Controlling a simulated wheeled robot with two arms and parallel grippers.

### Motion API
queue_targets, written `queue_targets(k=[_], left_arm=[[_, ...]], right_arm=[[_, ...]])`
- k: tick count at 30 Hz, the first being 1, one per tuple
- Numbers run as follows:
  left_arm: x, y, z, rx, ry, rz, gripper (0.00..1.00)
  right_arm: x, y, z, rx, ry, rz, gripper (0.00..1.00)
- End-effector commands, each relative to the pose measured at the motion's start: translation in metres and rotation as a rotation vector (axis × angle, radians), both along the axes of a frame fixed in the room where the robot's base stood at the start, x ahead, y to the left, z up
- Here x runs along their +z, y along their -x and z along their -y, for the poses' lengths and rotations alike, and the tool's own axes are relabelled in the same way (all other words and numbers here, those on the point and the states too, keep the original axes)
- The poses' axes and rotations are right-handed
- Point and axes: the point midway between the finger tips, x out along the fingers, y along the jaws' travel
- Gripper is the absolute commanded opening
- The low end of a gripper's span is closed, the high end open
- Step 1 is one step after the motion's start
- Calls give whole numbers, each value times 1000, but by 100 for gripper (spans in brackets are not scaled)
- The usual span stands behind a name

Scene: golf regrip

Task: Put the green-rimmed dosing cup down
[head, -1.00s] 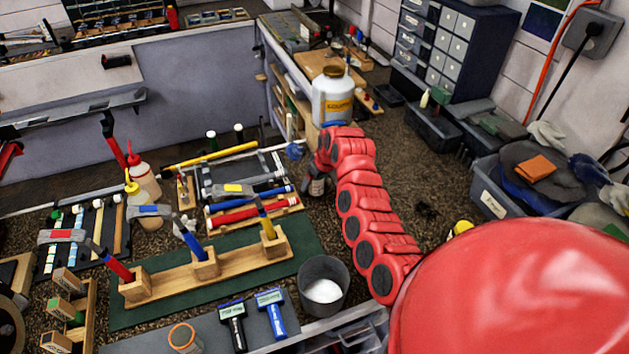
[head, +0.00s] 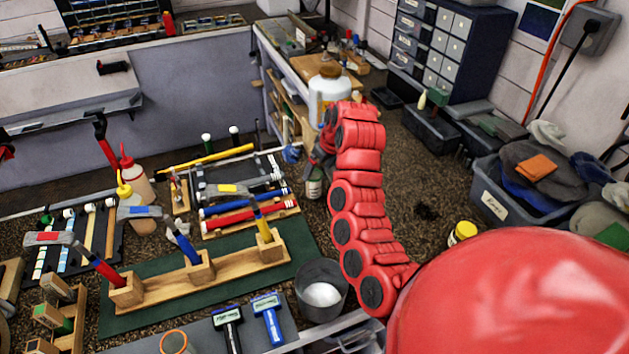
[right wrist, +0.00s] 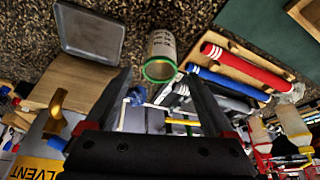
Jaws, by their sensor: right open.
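The green-rimmed dosing cup (right wrist: 162,48) stands on the speckled bench top in the right wrist view, its green rim towards the camera. In the head view the cup (head: 314,188) shows just below my right gripper (head: 320,158), partly hidden by it. In the right wrist view my right gripper (right wrist: 160,78) is open, with its two dark fingers apart and the cup beyond and between their tips. I see no clear contact between fingers and cup. My left gripper is not in view.
The white solvent jar (head: 328,92) stands close behind my right gripper. A wooden rack with red and blue grips (head: 243,217) lies left of the cup. A grey bucket (head: 321,290) and a yellow-lidded jar (head: 463,232) stand nearer.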

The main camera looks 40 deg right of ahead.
Motion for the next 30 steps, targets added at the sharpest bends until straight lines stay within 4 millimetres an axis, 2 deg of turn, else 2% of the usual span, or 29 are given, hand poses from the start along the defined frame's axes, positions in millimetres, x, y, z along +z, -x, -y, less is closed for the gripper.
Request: queue_targets(k=[1, 3, 12, 30], left_arm=[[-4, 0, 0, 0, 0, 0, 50], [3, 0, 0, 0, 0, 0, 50], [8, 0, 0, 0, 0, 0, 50], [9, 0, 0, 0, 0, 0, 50]], right_arm=[[7, 3, 1, -1, 0, 5, 88], [15, 6, 1, -1, -5, -1, 88], [32, 12, 0, 1, -2, 2, 88], [33, 13, 0, 1, -1, 1, 88]])
